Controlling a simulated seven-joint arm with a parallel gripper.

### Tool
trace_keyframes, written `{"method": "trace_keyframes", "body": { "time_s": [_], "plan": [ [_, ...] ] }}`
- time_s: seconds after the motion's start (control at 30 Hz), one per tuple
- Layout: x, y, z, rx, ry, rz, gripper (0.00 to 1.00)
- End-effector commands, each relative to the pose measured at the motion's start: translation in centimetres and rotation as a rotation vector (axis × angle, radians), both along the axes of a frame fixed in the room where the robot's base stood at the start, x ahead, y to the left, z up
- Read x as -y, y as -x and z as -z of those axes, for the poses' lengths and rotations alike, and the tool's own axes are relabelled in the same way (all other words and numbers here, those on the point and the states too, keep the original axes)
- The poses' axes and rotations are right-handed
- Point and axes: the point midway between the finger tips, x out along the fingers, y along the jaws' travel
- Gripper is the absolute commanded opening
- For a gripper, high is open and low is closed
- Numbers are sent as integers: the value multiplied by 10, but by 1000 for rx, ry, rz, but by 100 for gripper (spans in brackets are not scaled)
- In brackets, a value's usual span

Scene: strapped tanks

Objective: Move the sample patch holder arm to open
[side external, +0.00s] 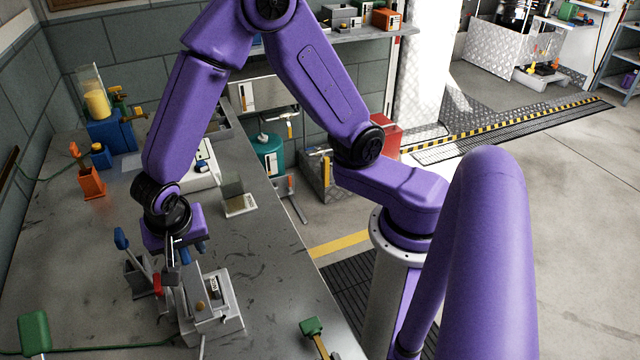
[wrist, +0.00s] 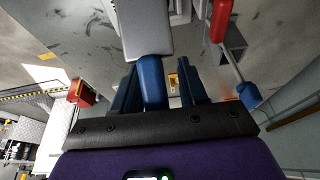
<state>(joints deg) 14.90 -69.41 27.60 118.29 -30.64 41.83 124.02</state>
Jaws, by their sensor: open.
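The sample patch holder appears to be the grey fixture (side external: 215,318) on the bench, low left in the side view. Its arm looks like the grey plate (wrist: 140,28) with a blue handle (wrist: 152,82), pointing toward my gripper in the wrist view. My gripper (side external: 183,255) is just above the fixture, pointing down. In the wrist view its dark blue fingers (wrist: 158,88) are open, one on each side of the blue handle. The handle lies closer to the left finger; whether it touches is unclear. In the side view my gripper partly hides the arm.
A lever with a red part (wrist: 221,20) and blue end (wrist: 248,95) stands close beside my gripper. A clear block on a stand (side external: 238,203) and an orange box (side external: 92,184) are farther back. A green-handled item (side external: 312,326) is at the front edge.

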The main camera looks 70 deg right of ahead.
Motion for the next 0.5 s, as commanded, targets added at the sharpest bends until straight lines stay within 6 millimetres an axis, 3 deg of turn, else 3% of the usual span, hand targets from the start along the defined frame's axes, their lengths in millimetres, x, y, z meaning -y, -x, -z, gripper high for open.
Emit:
{"method": "trace_keyframes", "body": {
  "time_s": [0.5],
  "plan": [
    [12,-12,35,-203,-205,5,43]
  ]
}}
